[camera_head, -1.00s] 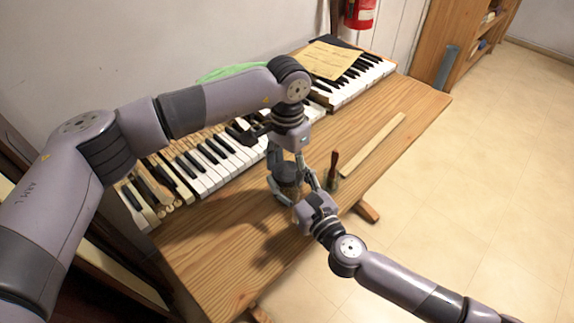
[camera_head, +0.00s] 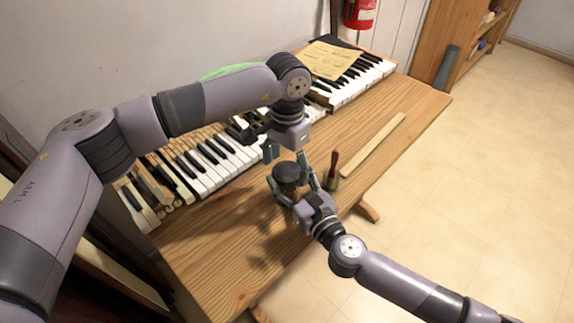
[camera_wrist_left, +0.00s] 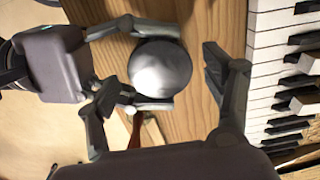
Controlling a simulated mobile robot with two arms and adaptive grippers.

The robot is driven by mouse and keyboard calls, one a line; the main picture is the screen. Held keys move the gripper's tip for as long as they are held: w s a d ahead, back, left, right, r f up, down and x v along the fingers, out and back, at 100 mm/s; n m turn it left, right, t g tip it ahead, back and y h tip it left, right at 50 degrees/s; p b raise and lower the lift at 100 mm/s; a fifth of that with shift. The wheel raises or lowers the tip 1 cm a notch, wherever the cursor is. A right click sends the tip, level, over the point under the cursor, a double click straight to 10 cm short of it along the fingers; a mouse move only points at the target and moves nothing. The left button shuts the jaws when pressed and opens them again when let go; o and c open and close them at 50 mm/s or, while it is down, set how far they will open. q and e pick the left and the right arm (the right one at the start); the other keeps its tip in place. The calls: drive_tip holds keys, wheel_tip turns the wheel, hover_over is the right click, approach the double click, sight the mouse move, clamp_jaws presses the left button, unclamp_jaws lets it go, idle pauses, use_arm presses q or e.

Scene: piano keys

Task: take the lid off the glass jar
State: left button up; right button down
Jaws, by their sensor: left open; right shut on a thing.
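The glass jar (camera_head: 288,192) stands on the wooden table, mostly hidden behind my right gripper and its own lid. Its round dark lid (camera_head: 287,172) sits on top; in the left wrist view the lid (camera_wrist_left: 160,68) looks like a shiny grey disc. My right gripper (camera_head: 292,187) is shut on the jar from the front right, one finger on each side, as the left wrist view also shows. My left gripper (camera_head: 285,153) points down above the lid, open and empty. In the left wrist view its two fingers stand apart on either side of the lid.
A red-handled tool (camera_head: 333,165) stands in a small holder just right of the jar. A flat wooden strip (camera_head: 373,145) lies further right. Piano keys (camera_head: 215,165) run along the table's back. Bare table (camera_head: 215,245) lies at the front left.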

use_arm(q)
wheel_tip(320, 180, up, 4)
drive_tip(key=shift+c, duration=0.5)
drive_tip(key=shift+r, duration=0.2)
drive_tip(key=shift+c, duration=0.6)
wheel_tip(320, 180, up, 3)
drive_tip(key=n, duration=0.4)
drive_tip(key=shift+r, duration=0.1)
drive_tip(key=shift+c, duration=0.2)
drive_tip(key=shift+f+n, duration=0.3)
drive_tip(key=shift+f, duration=0.15)
wheel_tip(320, 180, down, 7)
drive_tip(key=shift+r, duration=0.1)
